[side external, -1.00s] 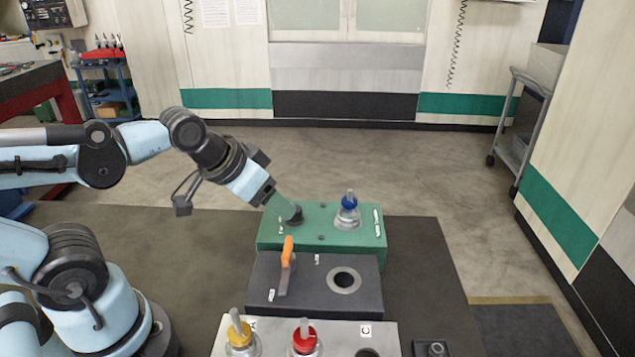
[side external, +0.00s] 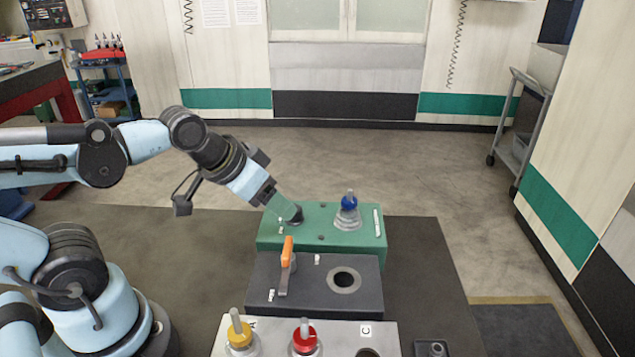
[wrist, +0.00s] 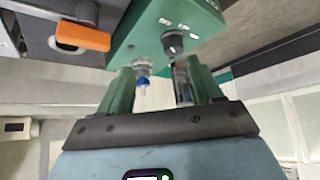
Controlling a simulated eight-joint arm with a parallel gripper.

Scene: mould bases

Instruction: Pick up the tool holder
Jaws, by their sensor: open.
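Several tool holders show in the side view. One with a blue collar (side external: 348,212) stands upright on the green mould base (side external: 268,236). One with a yellow collar (side external: 239,335) and one with a red collar (side external: 304,338) stand at the front on the light grey base (side external: 340,335). My gripper (side external: 290,212) points down at the left part of the green base, left of the blue holder. Its green fingers are apart in the wrist view (wrist: 160,80). The blue holder (wrist: 143,82) shows between them, farther off. I see nothing gripped.
A dark knob (wrist: 172,43) on the green base is close to my fingertips. An orange-handled lever (side external: 287,262) rises from the dark grey base (side external: 315,285), which also has an empty round hole (side external: 344,280).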

